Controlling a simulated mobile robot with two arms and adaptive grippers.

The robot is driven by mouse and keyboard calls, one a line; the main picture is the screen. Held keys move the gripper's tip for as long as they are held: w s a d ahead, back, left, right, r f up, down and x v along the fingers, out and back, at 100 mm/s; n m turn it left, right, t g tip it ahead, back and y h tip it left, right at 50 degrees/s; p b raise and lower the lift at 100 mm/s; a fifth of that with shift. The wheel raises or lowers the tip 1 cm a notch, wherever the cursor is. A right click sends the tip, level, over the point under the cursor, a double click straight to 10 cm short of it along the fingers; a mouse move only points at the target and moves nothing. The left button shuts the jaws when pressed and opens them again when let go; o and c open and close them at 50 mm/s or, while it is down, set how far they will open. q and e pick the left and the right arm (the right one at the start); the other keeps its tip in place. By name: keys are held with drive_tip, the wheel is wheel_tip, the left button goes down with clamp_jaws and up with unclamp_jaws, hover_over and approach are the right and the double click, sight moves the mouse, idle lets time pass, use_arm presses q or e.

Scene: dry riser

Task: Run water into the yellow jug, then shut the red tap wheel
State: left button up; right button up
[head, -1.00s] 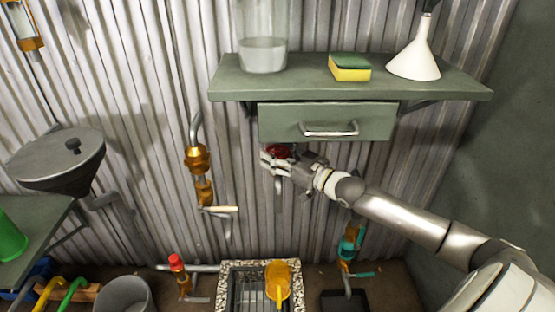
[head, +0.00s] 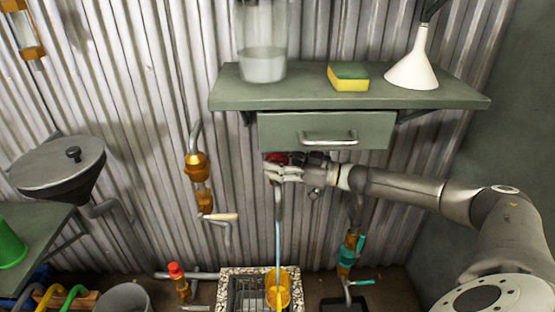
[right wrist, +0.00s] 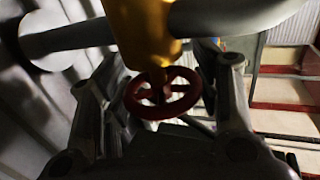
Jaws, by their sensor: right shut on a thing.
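The red tap wheel (head: 277,158) sits under the drawer, mostly hidden by my right gripper (head: 273,170). In the right wrist view the red wheel (right wrist: 163,94) lies between the fingers, below a brass-yellow valve body (right wrist: 145,35); my right gripper is shut on it. A grey spout (head: 278,205) hangs below the tap, and a thin pale-blue water stream (head: 278,248) runs from it down into the yellow jug (head: 283,296). The jug stands on the grate beneath; its water level is too small to tell. My left gripper is not in view.
A shelf (head: 230,95) with a drawer (head: 350,135) is just above my right gripper. It carries a glass jar (head: 262,60), a sponge (head: 348,77) and a white funnel (head: 415,65). Brass pipework (head: 200,175) is to the left, teal-handled pipework (head: 348,252) to the right.

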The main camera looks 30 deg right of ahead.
drive_tip(key=shift+r+n+y, duration=0.1)
drive_tip(key=shift+n+y, duration=0.2)
idle(0.4)
drive_tip(key=o, duration=1)
drive_tip(key=v, duration=1.2)
drive_tip(key=shift+w+r, duration=0.1)
drive_tip(key=shift+r, duration=0.05)
